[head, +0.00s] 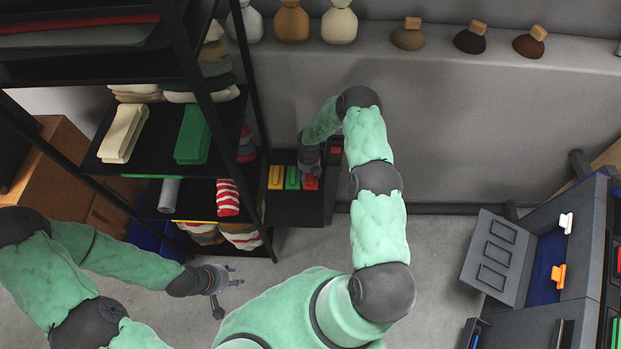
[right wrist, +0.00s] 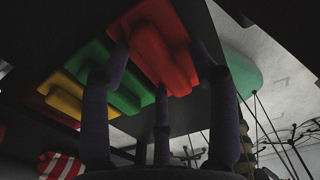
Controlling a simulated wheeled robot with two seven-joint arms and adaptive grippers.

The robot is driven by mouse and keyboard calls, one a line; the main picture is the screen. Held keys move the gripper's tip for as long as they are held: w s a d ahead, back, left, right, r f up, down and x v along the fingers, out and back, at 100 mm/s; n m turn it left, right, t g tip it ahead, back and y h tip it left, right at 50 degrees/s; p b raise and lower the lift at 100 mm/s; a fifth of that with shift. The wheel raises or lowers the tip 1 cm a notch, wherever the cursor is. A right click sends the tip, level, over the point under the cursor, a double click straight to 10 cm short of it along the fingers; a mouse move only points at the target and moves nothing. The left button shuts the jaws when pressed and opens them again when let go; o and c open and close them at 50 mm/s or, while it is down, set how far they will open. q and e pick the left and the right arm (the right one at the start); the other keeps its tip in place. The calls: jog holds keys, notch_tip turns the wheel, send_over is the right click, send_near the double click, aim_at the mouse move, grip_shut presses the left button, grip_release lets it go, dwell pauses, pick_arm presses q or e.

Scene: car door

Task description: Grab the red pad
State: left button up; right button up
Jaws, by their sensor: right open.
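The red pad (head: 311,183) lies at the right end of a row on a low black shelf in the head view. It fills the upper middle of the right wrist view (right wrist: 158,45). My right gripper (head: 309,166) is right at the red pad, partly covering it in the head view. In the right wrist view its dark fingers (right wrist: 160,95) are spread open around the red pad; whether they touch it I cannot tell. My left gripper (head: 234,276) is empty, its fingers apart, over the floor beside the shelving, far from the pad.
A green pad (head: 292,178) and a yellow pad (head: 276,177) sit close to the left of the red one. A black shelf rack (head: 215,130) with cloth rolls stands to the left. A grey cabinet (head: 497,255) stands at the right. Floor between is clear.

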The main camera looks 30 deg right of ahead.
grip_shut()
jog(key=shift+r, duration=0.1)
